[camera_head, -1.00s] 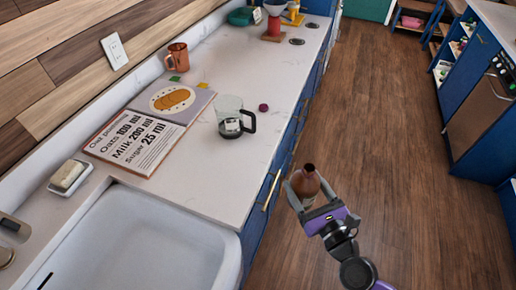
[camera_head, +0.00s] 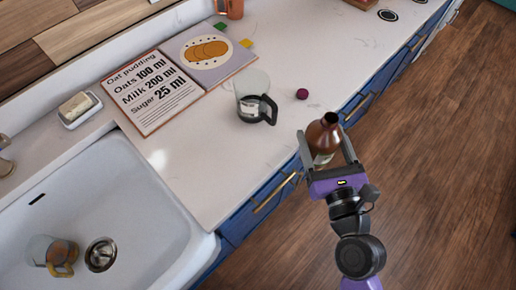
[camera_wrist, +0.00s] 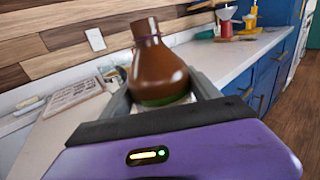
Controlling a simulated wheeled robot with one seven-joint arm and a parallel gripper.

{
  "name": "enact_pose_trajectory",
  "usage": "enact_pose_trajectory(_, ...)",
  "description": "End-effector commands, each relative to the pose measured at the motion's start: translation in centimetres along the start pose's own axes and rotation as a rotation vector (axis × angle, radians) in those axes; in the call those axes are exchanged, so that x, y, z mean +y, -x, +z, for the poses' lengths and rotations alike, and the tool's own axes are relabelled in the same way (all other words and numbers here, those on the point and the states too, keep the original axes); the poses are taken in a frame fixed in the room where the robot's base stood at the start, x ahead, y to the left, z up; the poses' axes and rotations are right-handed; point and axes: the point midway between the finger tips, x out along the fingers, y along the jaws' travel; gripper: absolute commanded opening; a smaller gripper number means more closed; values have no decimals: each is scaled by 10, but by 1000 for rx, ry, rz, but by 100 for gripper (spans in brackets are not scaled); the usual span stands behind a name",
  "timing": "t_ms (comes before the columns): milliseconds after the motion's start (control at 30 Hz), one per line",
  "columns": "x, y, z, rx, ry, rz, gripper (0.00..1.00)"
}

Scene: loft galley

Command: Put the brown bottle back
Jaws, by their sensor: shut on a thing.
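The brown bottle (camera_head: 324,137) is upright between the fingers of my gripper (camera_head: 328,158), which is shut on it. In the head view it is at the counter's front edge, beside or over the drawer fronts; I cannot tell if it touches the counter. In the wrist view the bottle (camera_wrist: 157,65) stands between the fingers, its neck open at the top and a green band low on its body. Its lower part is hidden by my gripper (camera_wrist: 160,105).
A glass jug with a black handle (camera_head: 254,103) and a small dark red ball (camera_head: 302,94) are near the bottle. An open recipe book (camera_head: 178,80), soap dish (camera_head: 79,108) and copper mug (camera_head: 233,8) lie further back. The sink (camera_head: 100,205) holds a glass mug (camera_head: 52,255).

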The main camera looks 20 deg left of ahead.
Motion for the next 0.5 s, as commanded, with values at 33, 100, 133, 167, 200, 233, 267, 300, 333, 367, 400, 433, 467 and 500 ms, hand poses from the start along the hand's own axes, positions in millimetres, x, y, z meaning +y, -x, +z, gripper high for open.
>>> enact_pose_trajectory(33, 20, -11, 18, -11, 1, 50, 0)
enact_pose_trajectory(100, 46, -23, 37, -13, 1, 122, 0)
enact_pose_trajectory(133, 59, -28, 46, -13, 1, 156, 0)
enact_pose_trajectory(167, 72, -32, 56, -14, 1, 191, 0)
enact_pose_trajectory(200, 89, -38, 69, -15, 1, 239, 0)
enact_pose_trajectory(233, 103, -42, 79, -14, 1, 276, 0)
enact_pose_trajectory(267, 115, -45, 89, -15, 3, 311, 0)
enact_pose_trajectory(300, 133, -49, 102, -15, 3, 359, 0)
enact_pose_trajectory(333, 145, -51, 111, -15, 3, 393, 0)
enact_pose_trajectory(367, 156, -52, 120, -13, 3, 427, 0)
enact_pose_trajectory(400, 171, -53, 131, -13, 4, 468, 0)
enact_pose_trajectory(433, 182, -54, 139, -13, 3, 498, 0)
enact_pose_trajectory(467, 191, -54, 146, -11, 3, 526, 0)
enact_pose_trajectory(500, 203, -54, 155, -11, 4, 558, 0)
